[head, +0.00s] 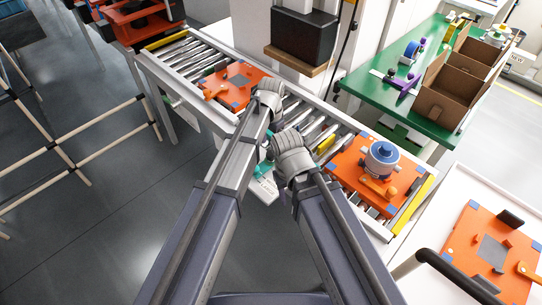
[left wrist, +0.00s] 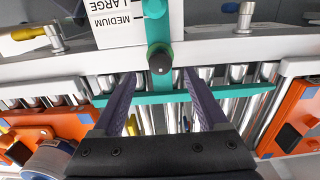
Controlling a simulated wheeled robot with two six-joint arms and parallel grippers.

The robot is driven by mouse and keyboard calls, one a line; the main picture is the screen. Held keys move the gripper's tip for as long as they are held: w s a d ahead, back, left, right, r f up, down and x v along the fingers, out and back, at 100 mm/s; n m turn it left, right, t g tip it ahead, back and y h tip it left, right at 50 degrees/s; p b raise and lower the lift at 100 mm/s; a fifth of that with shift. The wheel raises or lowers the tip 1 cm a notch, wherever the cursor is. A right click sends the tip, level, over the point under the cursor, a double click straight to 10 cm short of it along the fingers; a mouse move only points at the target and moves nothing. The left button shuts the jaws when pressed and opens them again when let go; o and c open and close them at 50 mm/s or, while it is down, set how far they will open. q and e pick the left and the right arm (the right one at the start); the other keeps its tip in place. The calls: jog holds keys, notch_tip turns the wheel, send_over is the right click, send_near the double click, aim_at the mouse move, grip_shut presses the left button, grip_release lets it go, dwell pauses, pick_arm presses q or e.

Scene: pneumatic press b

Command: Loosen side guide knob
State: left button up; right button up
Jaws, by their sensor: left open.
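The side guide knob (left wrist: 159,62) is a small black round knob on a teal bracket (left wrist: 158,30) in the left wrist view. The bracket crosses the pale conveyor rail and meets a teal guide bar (left wrist: 250,91) over the rollers. My left gripper (left wrist: 159,78) is open, its two purple fingers on either side of the knob's line; I cannot tell whether they touch it. In the head view the wrists hide the knob and most of both grippers. A small purple part of what looks like my right gripper (head: 283,195) shows beside the size sign, its jaws unclear.
A white size sign (left wrist: 115,16) hangs by the bracket. Orange plates (head: 232,86) (head: 358,173) sit on the conveyor to both sides; the right one carries a blue-topped cylinder (head: 382,157). A green table (head: 385,92) with cardboard boxes stands behind. Floor at left is clear beyond a pipe frame.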

aim_at(271, 153)
pick_arm(q)
notch_tip(271, 153, down, 6)
jog(key=b, duration=0.5)
jog(key=shift+f, duration=0.15)
grip_shut()
dwell(0.3)
